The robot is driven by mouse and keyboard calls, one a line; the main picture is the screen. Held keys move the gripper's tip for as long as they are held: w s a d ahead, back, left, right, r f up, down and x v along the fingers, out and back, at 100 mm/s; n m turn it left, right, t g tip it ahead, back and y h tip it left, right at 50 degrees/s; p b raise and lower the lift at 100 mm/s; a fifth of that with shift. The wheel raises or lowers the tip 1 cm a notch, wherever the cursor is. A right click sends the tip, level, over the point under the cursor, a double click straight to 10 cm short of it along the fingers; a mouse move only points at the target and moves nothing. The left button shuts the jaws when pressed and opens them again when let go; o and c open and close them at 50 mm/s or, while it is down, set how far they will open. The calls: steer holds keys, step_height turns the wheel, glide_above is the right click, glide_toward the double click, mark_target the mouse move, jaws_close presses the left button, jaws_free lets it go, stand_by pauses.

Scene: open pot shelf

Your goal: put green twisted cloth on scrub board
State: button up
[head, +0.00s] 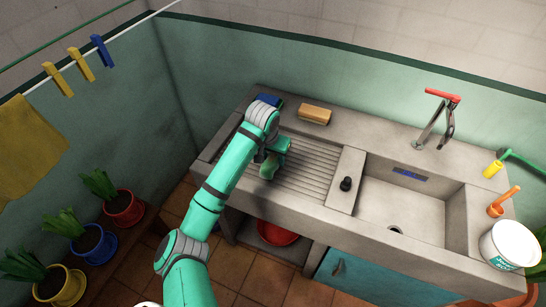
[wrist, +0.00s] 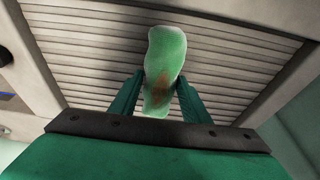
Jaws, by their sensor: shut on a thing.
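The green twisted cloth (wrist: 166,68) is between the two fingers of my gripper (wrist: 160,92) in the wrist view. It is pale green with a brown stain. My gripper is shut on it. In the head view the cloth (head: 267,168) hangs by my gripper (head: 272,155), over the left part of the scrub board (head: 309,176). The scrub board is a grey ribbed slab left of the sink basin, and its ribs also fill the wrist view behind the cloth. I cannot tell whether the cloth touches the ribs.
A tan block (head: 314,114) and a blue-and-green sponge (head: 269,100) lie on the back ledge. A black plug (head: 346,184) sits on the divider beside the basin (head: 400,206). A red-handled tap (head: 440,110) stands behind. The right part of the ribs is clear.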

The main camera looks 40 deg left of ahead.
steer(key=shift+f, duration=0.15)
steer(key=o, duration=1.2)
steer(key=v, duration=1.2)
steer(key=shift+w+r, duration=0.15)
steer(key=shift+r, duration=0.1)
steer(key=shift+a, duration=0.1)
